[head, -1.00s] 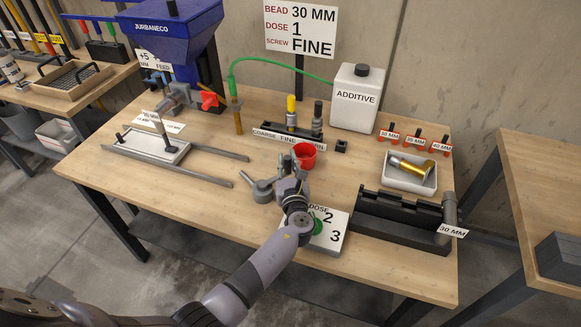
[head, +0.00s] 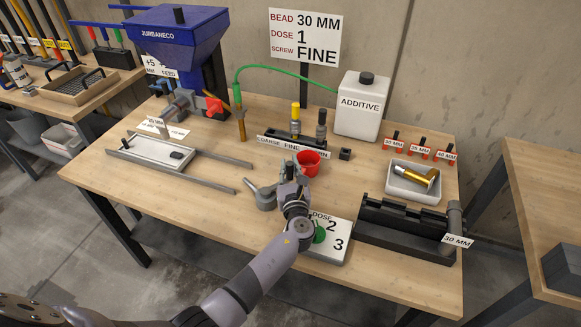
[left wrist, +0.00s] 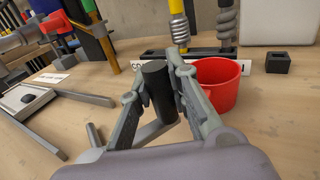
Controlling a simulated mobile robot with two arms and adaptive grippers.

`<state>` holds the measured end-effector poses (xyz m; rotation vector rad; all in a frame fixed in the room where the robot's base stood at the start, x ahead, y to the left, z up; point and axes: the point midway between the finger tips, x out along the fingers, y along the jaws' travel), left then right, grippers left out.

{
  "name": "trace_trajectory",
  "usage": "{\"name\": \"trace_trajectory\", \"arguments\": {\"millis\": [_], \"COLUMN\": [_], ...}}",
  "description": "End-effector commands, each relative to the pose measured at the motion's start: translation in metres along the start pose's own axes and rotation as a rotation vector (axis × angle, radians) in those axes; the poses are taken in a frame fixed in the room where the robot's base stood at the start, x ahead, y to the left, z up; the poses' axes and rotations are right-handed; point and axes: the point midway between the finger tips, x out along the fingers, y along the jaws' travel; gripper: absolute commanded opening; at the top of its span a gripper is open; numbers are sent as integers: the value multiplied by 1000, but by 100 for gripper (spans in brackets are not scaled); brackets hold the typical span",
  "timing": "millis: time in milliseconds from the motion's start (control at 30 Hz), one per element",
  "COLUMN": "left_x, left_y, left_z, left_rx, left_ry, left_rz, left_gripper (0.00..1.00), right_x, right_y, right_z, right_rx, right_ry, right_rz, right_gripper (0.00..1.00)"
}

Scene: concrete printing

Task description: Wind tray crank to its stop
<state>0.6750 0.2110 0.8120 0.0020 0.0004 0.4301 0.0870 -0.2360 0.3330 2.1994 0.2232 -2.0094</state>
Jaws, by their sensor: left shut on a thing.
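The grey tray crank (head: 264,199) stands on the table in front of the rails, its hub partly behind my left gripper. My left gripper (head: 292,172) is over it, at the right end of the crank. In the left wrist view, my left gripper (left wrist: 163,85) is shut on the dark upright crank handle (left wrist: 157,85), with a finger on each side. The grey crank arm shows below the handle. The pale tray (head: 128,151) lies at the left end of its two grey rails (head: 205,182), with a small dark piece on it. My right gripper is not in view.
A red cup (head: 308,165) stands close to my left gripper. Behind is the screw rack (head: 290,146); in front is the dose board (head: 325,250) with a green button. A black mould (head: 400,228) and white bin (head: 412,195) stand right. The table between rails and crank is clear.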

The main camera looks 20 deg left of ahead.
Motion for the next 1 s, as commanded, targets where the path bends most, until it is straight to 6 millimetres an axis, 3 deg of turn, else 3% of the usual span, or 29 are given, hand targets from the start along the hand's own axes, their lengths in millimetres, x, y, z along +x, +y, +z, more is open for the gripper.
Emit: {"name": "trace_trajectory", "arguments": {"millis": [33, 633, 667, 1000], "left_x": [1, 1, 1, 0], "left_y": [7, 8, 8, 5], "left_z": [-2, -4, -4, -3], "left_rx": [6, 7, 7, 4], "left_ry": [2, 4, 4, 3], "left_rz": [15, 16, 16, 10], "left_gripper": [0, 0, 17, 38], "right_x": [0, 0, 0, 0], "right_y": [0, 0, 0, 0], "right_z": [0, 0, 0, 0], "right_rx": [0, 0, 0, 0], "right_ry": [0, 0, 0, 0], "right_rz": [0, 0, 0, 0], "right_gripper": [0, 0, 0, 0]}}
